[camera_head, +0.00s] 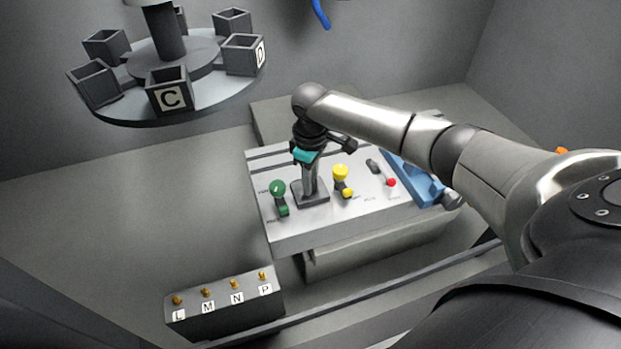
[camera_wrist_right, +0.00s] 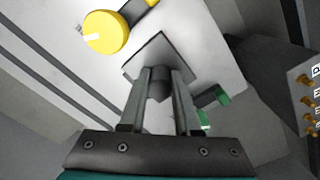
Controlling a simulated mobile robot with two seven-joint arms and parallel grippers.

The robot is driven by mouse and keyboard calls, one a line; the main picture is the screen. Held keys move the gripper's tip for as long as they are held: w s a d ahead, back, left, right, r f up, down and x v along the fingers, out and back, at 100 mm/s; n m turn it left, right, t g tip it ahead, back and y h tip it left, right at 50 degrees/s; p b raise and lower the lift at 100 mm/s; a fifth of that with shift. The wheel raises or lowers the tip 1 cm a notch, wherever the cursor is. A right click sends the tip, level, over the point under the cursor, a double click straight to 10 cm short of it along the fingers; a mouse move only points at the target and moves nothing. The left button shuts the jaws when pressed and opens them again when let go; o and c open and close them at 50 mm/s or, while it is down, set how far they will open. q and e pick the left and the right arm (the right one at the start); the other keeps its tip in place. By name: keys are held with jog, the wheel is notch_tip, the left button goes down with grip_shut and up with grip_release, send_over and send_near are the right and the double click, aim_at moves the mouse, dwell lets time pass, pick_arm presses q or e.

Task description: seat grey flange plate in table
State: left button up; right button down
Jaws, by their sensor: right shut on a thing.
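My right gripper (camera_head: 309,186) points down over the pale table (camera_head: 345,220) and is shut on the grey flange plate (camera_head: 312,199). In the right wrist view the gripper (camera_wrist_right: 160,92) has its two fingers around a dark round stub on the square grey plate (camera_wrist_right: 148,52). The plate looks roughly flat, close to the table top. I cannot tell whether it touches the table, and the surface under it is hidden. My left gripper is not in view.
A green knob (camera_head: 277,188) stands left of the plate, a yellow knob (camera_head: 341,171) right. A red button (camera_head: 392,182) and blue part (camera_head: 415,178) lie farther right. A box with lettered pegs (camera_head: 225,310) stands in front. A carousel with bins (camera_head: 169,93) is behind left.

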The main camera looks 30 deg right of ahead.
jog(key=c, duration=0.5)
grip_release()
jog(key=shift+c, duration=0.2)
jog(key=shift+r, duration=0.1)
notch_tip(320, 180, up, 15)
jog(key=shift+p, duration=0.35)
